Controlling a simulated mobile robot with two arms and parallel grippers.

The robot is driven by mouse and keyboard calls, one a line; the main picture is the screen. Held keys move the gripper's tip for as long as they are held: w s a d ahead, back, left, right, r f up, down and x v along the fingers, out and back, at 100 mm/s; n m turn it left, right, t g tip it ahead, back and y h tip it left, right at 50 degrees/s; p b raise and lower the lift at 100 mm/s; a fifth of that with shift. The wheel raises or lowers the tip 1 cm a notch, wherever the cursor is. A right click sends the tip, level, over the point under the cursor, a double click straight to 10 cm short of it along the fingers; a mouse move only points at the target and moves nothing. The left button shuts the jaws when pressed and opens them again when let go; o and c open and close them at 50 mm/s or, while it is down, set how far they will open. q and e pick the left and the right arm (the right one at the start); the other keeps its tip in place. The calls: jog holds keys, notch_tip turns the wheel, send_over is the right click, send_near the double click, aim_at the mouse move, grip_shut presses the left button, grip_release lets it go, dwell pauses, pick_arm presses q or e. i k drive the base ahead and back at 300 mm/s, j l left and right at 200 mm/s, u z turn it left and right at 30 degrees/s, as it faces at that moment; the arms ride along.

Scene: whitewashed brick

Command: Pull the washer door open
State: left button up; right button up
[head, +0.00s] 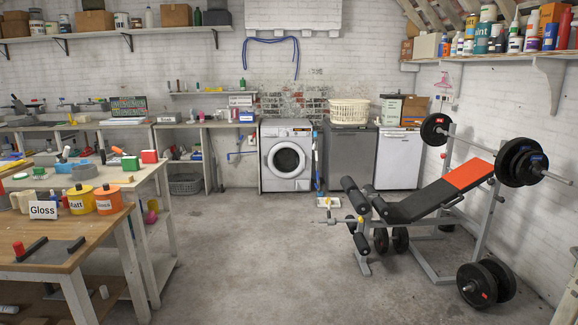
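The washer (286,128) is a grey-silver front-loader against the far brick wall, a little left of a dark grey cabinet. Its round door (286,160) has a dark glass and a pale ring, and it looks closed. A control panel runs along the washer's top front. The door handle is too small to make out. The washer is across the room from me. Neither of my grippers shows in the head view.
The middle concrete floor (235,260) is clear up to the washer. Workbenches with tins and tools, including a wooden table (75,245), line the left. A weight bench (430,200) with barbell fills the right. A blue-handled mop (317,165) stands just right of the washer.

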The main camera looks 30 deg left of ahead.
aim_at(287, 164)
jog(key=i+j+u, duration=0.3)
jog(key=i+u, duration=0.15)
jog(key=i, duration=0.3)
jog(key=i+j+u, duration=0.1)
jog(key=i+u, duration=0.4)
jog(key=i, duration=4.3)
jog(key=i+z, duration=0.15)
jog(key=i, duration=0.35)
jog(key=i+j+z, duration=0.2)
jog(key=i, duration=0.3)
jog(key=i+z, duration=0.15)
jog(key=i, duration=0.4)
